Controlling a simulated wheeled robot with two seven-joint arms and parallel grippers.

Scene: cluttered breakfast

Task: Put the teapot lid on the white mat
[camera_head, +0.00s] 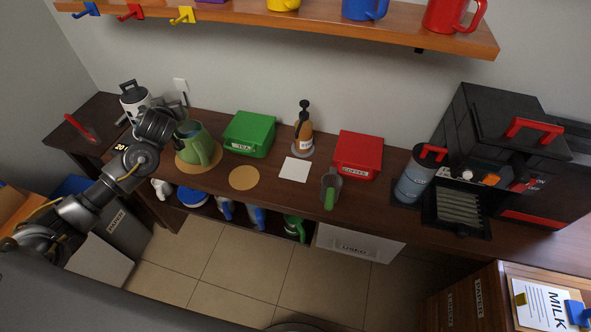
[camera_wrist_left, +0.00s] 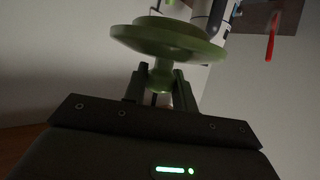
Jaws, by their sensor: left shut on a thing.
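The green teapot lid (camera_wrist_left: 165,42) is in the left wrist view, and my left gripper (camera_wrist_left: 160,84) is shut on its knob. In the head view my left gripper (camera_head: 172,122) is at the upper left of the green teapot (camera_head: 199,151), close to its top. I cannot make out the lid clearly there, nor tell whether it touches the teapot. The teapot stands on a round cork mat (camera_head: 183,166). The white mat (camera_head: 294,168) lies flat and empty on the counter, right of the teapot. My right gripper is not in view.
A green box (camera_head: 249,135), a brown bottle (camera_head: 304,137) and a red box (camera_head: 357,155) stand along the back. An empty cork mat (camera_head: 244,178) and a cup with a green handle (camera_head: 330,187) flank the white mat. A white canister (camera_head: 133,97) stands behind my left arm.

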